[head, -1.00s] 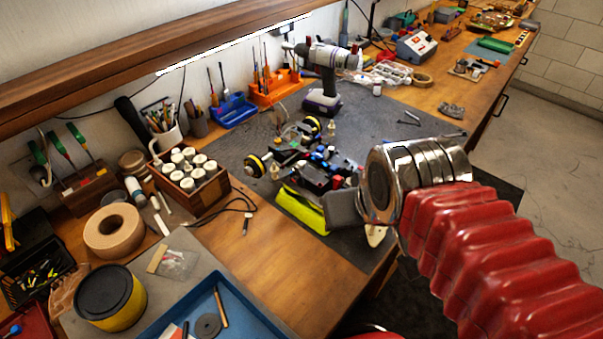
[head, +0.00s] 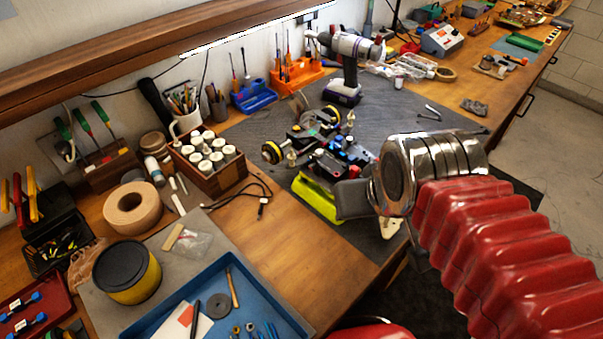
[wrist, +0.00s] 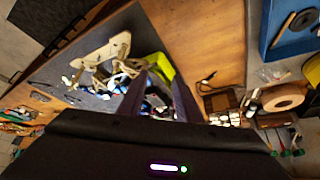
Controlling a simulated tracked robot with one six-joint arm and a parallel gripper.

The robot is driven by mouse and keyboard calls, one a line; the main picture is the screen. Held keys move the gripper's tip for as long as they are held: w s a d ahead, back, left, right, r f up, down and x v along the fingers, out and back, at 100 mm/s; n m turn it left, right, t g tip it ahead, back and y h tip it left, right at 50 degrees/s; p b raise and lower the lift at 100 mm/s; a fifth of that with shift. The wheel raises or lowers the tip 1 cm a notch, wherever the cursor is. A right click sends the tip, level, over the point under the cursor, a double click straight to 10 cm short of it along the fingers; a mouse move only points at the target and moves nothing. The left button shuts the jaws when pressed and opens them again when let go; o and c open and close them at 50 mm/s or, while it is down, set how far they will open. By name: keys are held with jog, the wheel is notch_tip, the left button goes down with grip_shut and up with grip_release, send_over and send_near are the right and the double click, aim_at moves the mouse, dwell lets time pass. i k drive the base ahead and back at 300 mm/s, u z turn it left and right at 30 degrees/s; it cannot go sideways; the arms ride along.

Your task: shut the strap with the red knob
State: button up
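The small car (head: 325,152), dark with blue and red parts and yellow-rimmed wheels, stands on a yellow-green support (head: 318,196) on the dark mat. A small red spot (head: 318,153) near its middle may be the red knob; the strap cannot be made out.
A cream-coloured frame (head: 390,227) lies below my wrist by the bench's front edge; it also shows in the wrist view (wrist: 100,60). A drill (head: 345,60) stands behind the car. A wooden box of white-capped bottles (head: 215,178) is to the left. The mat (head: 400,105) is mostly clear behind my wrist.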

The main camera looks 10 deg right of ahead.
aim_at(312, 167)
jog(key=u, duration=1.7)
jog(key=k, duration=0.9)
jog(key=u, duration=0.45)
jog(key=i, duration=0.5)
jog(key=z, duration=0.05)
